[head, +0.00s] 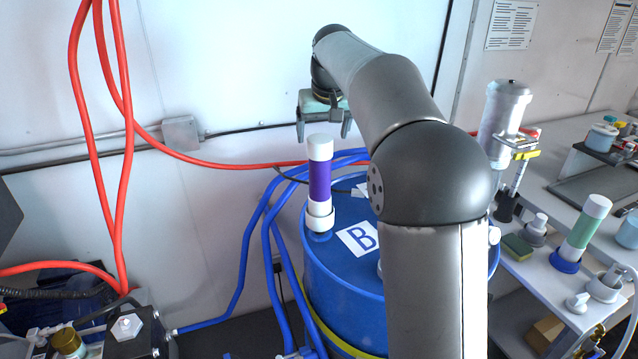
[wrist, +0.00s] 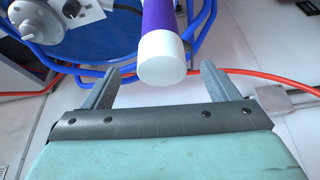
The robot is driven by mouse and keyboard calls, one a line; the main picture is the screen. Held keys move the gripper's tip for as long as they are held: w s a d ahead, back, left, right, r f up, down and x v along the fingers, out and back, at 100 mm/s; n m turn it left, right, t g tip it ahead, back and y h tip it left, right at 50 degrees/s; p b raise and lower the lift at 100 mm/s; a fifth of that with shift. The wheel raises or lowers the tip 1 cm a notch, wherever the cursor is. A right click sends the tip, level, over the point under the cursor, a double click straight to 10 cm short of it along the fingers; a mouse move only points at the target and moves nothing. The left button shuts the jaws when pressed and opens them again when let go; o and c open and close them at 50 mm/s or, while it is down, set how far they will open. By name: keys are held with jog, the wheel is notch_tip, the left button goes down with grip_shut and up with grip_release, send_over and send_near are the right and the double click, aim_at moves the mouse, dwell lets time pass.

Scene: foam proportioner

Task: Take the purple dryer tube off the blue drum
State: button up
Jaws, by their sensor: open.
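My gripper (head: 323,133) is just above and behind the tube's white top in the head view. In the wrist view the open fingers (wrist: 158,82) point toward the tube (wrist: 160,50), whose white cap sits between the fingertips or just beyond them. The gripper holds nothing. My arm hides the right part of the drum.
Blue hoses (head: 262,215) run beside and behind the drum, and red hoses (head: 118,150) hang at the left. A grey fitting (wrist: 55,18) sits on the drum top. A bench (head: 545,275) at the right holds a green-banded tube (head: 583,230) and a yellow-green sponge (head: 517,247).

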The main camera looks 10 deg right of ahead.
aim_at(321, 140)
jog(key=shift+p+x, duration=0.8)
jog(key=shift+x, duration=2.5)
jog(key=shift+a, duration=0.1)
jog(key=c, duration=1.5)
jog(key=shift+r, duration=0.1)
jog(key=shift+c, duration=1.1)
jog(key=shift+r, duration=0.1)
